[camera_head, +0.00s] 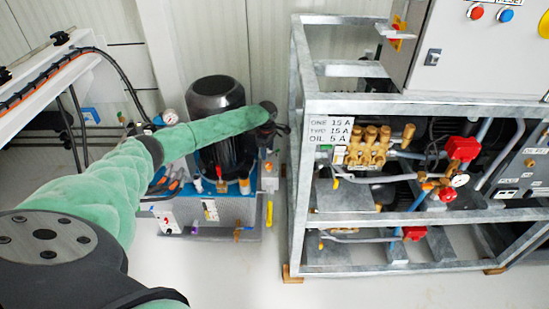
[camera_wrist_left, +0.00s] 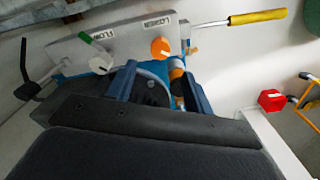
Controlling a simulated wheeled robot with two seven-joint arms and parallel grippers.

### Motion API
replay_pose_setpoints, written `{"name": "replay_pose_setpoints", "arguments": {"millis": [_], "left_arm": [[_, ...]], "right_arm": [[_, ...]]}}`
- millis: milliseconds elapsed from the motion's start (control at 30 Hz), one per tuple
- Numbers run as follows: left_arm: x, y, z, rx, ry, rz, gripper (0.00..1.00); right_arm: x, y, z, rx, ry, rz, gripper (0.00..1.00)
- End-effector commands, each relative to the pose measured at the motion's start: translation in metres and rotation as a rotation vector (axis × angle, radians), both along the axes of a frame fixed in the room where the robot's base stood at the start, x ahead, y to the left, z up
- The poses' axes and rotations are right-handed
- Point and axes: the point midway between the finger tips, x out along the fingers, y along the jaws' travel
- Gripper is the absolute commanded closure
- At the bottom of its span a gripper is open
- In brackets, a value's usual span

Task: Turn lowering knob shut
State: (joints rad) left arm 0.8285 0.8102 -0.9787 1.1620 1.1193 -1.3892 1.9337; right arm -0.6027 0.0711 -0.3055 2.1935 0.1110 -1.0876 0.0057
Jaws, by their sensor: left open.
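In the head view, my left gripper (camera_head: 272,122) is at the pump unit's right side, small and partly hidden by my arm.
A yellow-handled lever (camera_wrist_left: 258,17) sticks out from the block; it also shows in the head view (camera_head: 270,212). A red knob (camera_wrist_left: 271,100) is at the right. A dark motor (camera_head: 215,95) stands beside my forearm. A steel frame (camera_head: 296,170) stands close on the right.

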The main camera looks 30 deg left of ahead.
Motion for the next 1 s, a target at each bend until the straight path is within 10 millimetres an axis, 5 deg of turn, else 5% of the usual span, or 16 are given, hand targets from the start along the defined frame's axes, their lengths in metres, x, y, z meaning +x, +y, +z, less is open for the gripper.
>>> {"name": "replay_pose_setpoints", "arguments": {"millis": [600,1000], "left_arm": [[-0.001,0.000,-0.070,0.001,0.001,0.003,0.48],[0.000,0.001,-0.077,0.001,0.000,0.002,0.48]], "right_arm": [[-0.001,0.000,0.004,-0.001,0.005,0.002,0.59],[-0.002,0.000,0.004,0.000,0.006,0.002,0.59]]}}
